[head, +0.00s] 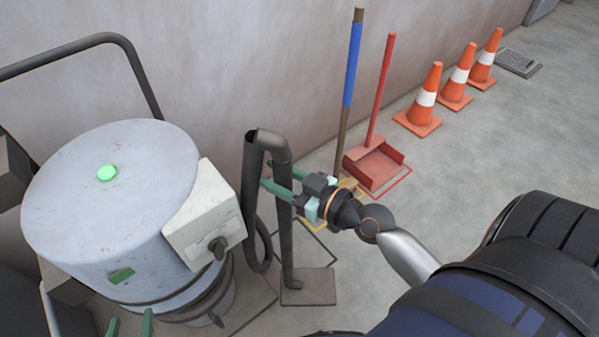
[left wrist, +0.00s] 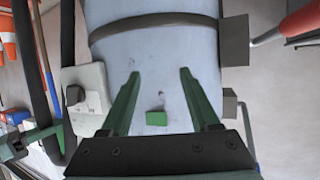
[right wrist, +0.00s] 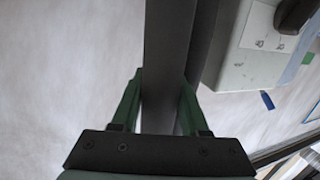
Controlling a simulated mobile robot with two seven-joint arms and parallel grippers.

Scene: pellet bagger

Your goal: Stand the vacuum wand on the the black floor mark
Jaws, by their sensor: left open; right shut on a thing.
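The vacuum wand (head: 285,215) is a dark grey tube with a bent top and a flat floor plate (head: 310,287) at its lower end. It is near upright beside the vacuum drum; I cannot tell whether the plate touches the floor. My right gripper (head: 272,180) is shut on the wand's upper part, and the tube (right wrist: 165,70) fills its jaws in the right wrist view. The black floor mark (head: 322,247) shows as a thin dark outline behind the wand, partly hidden by it. My left gripper (head: 130,326) is open and empty, by the drum; its fingers (left wrist: 156,85) also show in the left wrist view.
The grey vacuum drum (head: 105,205) with a white switch box (head: 205,215) stands at left. A blue-handled pole (head: 352,65) and a red dustpan (head: 375,165) stand by the wall. Orange cones (head: 425,100) line the back right. Floor at right is partly clear.

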